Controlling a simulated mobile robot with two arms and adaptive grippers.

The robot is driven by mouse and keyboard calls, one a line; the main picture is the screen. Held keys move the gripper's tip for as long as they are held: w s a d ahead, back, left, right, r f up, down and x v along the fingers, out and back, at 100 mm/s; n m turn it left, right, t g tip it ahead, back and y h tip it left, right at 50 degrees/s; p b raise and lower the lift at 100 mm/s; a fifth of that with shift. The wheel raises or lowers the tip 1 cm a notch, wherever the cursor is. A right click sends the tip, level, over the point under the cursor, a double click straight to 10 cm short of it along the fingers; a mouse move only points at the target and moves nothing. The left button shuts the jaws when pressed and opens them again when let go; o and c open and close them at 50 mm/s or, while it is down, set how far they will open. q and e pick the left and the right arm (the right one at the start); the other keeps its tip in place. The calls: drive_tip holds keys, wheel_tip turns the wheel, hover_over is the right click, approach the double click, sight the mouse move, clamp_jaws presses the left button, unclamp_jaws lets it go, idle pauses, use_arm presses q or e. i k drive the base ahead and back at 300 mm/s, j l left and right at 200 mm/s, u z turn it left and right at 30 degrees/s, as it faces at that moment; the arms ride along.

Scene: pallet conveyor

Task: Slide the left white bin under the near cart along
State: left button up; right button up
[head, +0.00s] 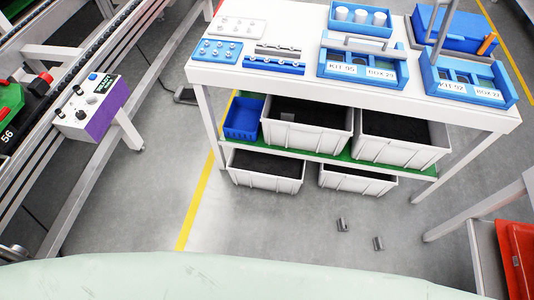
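The near cart (300,79) is a white-topped table on white legs with a green lower shelf (338,157). Two white bins stand on the floor under that shelf. Neither of my grippers shows in the head view.
Two more white bins (305,139) (398,153) and a blue bin (242,121) sit on the shelf. Small grey parts (342,224) (378,243) lie on the floor in front. A yellow line (198,205) runs left of the bins. A red container (517,258) is at right.

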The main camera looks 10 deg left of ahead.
sight(278, 174)
drive_tip(key=i+j, duration=0.15)
drive_tip(key=j, duration=0.2)
drive_tip(key=i+j, duration=0.15)
drive_tip(key=j, duration=0.25)
drive_tip(key=i+j, duration=0.15)
drive_tip(key=j, duration=0.2)
drive_tip(key=i+j, duration=0.1)
drive_tip(key=j, duration=0.25)
drive_tip(key=i+j, duration=0.15)
drive_tip(key=j, duration=0.2)
drive_tip(key=z, duration=2.4)
